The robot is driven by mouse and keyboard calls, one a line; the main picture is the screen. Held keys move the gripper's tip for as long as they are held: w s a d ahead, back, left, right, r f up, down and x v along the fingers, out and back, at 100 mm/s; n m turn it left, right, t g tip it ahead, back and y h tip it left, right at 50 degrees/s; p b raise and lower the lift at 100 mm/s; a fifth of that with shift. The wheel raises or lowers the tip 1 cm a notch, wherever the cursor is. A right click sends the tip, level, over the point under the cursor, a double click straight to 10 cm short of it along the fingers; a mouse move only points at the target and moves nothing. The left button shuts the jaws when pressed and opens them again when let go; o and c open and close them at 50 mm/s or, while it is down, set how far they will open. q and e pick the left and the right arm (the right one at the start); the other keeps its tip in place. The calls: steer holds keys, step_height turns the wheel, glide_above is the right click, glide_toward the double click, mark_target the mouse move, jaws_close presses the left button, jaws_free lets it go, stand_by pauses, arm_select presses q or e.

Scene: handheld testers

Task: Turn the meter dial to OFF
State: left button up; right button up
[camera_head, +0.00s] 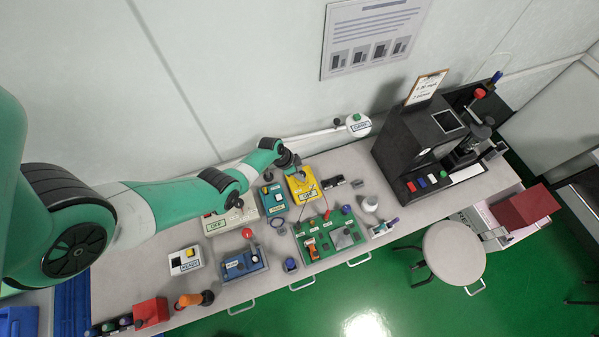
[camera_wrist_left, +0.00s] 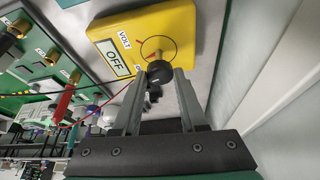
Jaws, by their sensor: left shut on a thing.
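The yellow meter (camera_head: 303,187) lies on the bench near the wall. In the left wrist view the yellow meter (camera_wrist_left: 180,24) shows a pale window reading OFF and a "VOLT" label. A thin ring with a red mark lies around its dial (camera_wrist_left: 160,72), a round black knob. My left gripper (camera_wrist_left: 158,82) is shut on the dial, one finger on each side. In the head view my left gripper (camera_head: 291,163) is over the meter's wall-side end and hides the dial there. My right gripper is in neither view.
A teal tester (camera_head: 272,196) stands just left of the meter. A green board (camera_head: 318,249) with cables and plugs lies in front of it. A black machine (camera_head: 405,150) stands to the right. The wall is close behind. Several small devices fill the bench's left front.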

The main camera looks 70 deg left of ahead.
arm_select(q)
steer(key=shift+n, duration=0.3)
jaws_close()
steer(key=shift+d+n+y+p, duration=0.15)
steer(key=shift+n+y+p, duration=0.45)
steer(key=shift+n, duration=0.5)
steer(key=shift+d+n+g+y, duration=0.1)
steer(key=shift+n+g+y, duration=0.3)
steer(key=shift+n, duration=1.1)
steer(key=o, duration=1.1)
jaws_free()
